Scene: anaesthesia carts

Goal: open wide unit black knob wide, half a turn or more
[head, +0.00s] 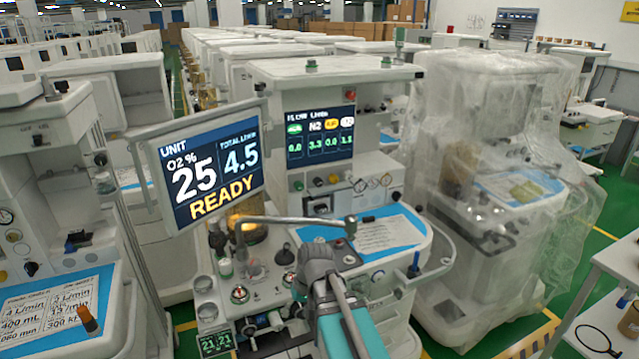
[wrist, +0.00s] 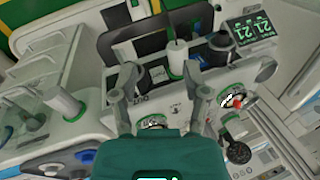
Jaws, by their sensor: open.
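The wide unit (head: 365,268) stands in the middle of the head view, its screen (head: 210,165) reading O2 25, total 4.5 and READY. A black knob (head: 285,256) stands on its worktop, left of my arm. In the wrist view a dark ribbed round knob (wrist: 237,152) lies to the right of my gripper, and black cylinders show ahead; I cannot tell which is the task's knob. My gripper (wrist: 165,84) is open, its two fingers apart over the unit's front fittings, with nothing seen held between them. In the head view my own arm hides the fingertips.
A gauge with a red mark (wrist: 233,101) is close to the right finger. A small 21/21 display (head: 215,342) is at the unit's front left. A plastic-covered cart (head: 490,190) stands to the right, another cart to the left. Green floor shows between them.

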